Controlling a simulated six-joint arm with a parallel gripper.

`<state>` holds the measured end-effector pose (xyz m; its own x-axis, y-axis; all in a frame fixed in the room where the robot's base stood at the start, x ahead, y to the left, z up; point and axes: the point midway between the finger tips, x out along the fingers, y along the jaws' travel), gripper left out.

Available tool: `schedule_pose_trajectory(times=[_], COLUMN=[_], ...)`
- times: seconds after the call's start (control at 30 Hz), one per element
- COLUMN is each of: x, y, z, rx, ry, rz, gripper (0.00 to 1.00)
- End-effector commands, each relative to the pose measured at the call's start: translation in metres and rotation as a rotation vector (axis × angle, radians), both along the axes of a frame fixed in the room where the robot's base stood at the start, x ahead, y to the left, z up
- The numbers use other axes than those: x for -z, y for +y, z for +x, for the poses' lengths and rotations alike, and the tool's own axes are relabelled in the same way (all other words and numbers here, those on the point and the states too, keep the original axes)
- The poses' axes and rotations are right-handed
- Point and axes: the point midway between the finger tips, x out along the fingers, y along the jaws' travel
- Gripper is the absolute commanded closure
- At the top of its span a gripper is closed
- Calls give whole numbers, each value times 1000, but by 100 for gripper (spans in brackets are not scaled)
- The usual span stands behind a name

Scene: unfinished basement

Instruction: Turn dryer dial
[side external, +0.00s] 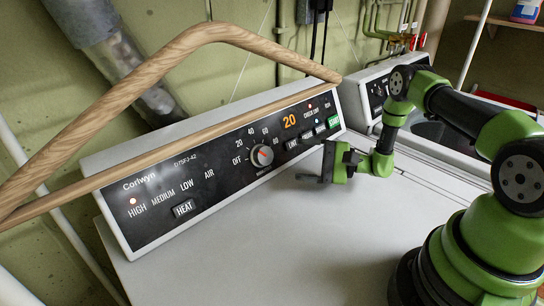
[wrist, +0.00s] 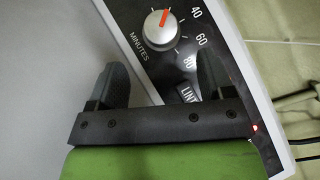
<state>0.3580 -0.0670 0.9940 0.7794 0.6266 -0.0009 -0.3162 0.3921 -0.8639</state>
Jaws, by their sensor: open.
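The dryer dial (side external: 262,155) is a round silver knob with a red pointer on the black control panel (side external: 222,177). In the wrist view the dial (wrist: 160,28) sits near the top, beyond the fingertips, with its red pointer and the marks 40, 60 and 80 beside it. My gripper (side external: 318,167) is in front of the panel, to the right of the dial and apart from it. In the wrist view my gripper (wrist: 164,80) is open, its two dark fingers spread with nothing between them. The dial's whole face shows.
A wooden hanger (side external: 150,75) leans across the panel's top edge, above the dial. The white dryer top (side external: 250,235) is clear in front of the panel. A second machine's panel (side external: 375,85) stands behind at right, with pipes on the green wall.

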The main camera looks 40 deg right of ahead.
Motion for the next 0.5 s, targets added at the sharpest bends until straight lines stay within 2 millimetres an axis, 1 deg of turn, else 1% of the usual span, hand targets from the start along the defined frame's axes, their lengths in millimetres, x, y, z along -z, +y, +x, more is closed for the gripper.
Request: schedule_pose_trajectory(times=[0.03,0.1,0.3,0.4,0.5], x=[0,0,-1,0,0], y=[8,16,38,45,49], z=[7,18,46,55,60], rx=[-6,-6,-3,-2,1], ry=[-2,-2,-1,0,1], rz=[0,0,2,1,3], gripper=[25,25,25,25,25])
